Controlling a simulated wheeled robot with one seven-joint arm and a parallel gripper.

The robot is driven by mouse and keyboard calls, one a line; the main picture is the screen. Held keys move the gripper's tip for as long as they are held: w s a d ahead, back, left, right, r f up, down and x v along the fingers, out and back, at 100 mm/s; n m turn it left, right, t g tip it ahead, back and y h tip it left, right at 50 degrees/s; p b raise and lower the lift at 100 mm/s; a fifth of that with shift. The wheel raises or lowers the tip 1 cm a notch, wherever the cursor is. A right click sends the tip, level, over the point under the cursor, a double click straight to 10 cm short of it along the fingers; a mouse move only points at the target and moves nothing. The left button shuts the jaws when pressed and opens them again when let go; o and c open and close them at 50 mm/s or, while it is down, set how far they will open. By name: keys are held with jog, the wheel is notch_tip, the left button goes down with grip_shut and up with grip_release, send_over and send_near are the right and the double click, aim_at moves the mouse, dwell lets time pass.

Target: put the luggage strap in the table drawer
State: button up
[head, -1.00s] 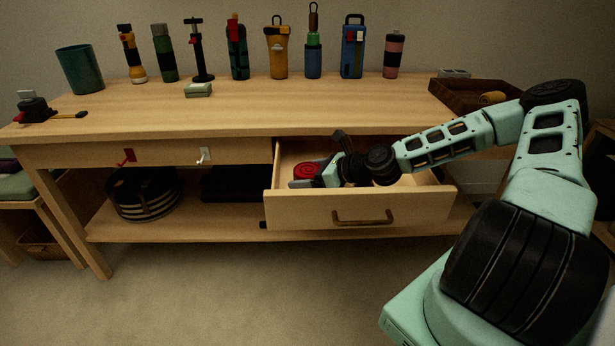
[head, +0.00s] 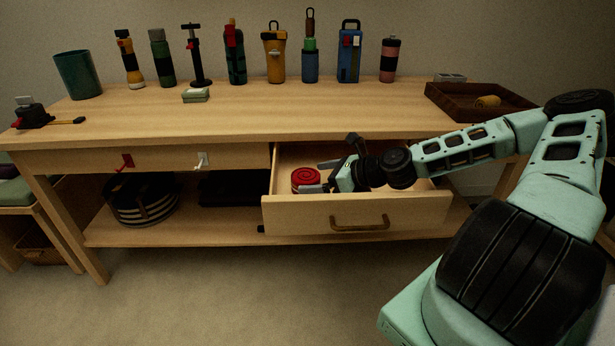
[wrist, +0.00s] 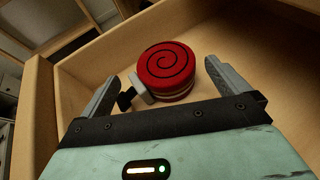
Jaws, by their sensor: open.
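The luggage strap (head: 305,179) is a red coil with a dark spiral on its top. It lies in the open table drawer (head: 350,212), at the drawer's left end. In the wrist view the strap (wrist: 168,68) rests near the drawer wall (wrist: 85,62), with a pale and dark buckle at its left side. My gripper (head: 320,176) is inside the drawer, just right of the strap. Its fingers (wrist: 170,85) are spread and empty, and the strap lies just ahead of and partly between them. In the wrist view its near edge is close to the gripper's palm.
Several bottles and tools (head: 236,55) stand along the back of the table (head: 300,112). A brown tray (head: 452,95) with a yellow roll is at the right. Two hooks (head: 127,162) are on the front left. A striped round bag (head: 142,200) is on the lower shelf.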

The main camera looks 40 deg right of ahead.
aim_at(310, 178)
jog(key=shift+v, duration=1.6)
jog(key=shift+r, duration=0.1)
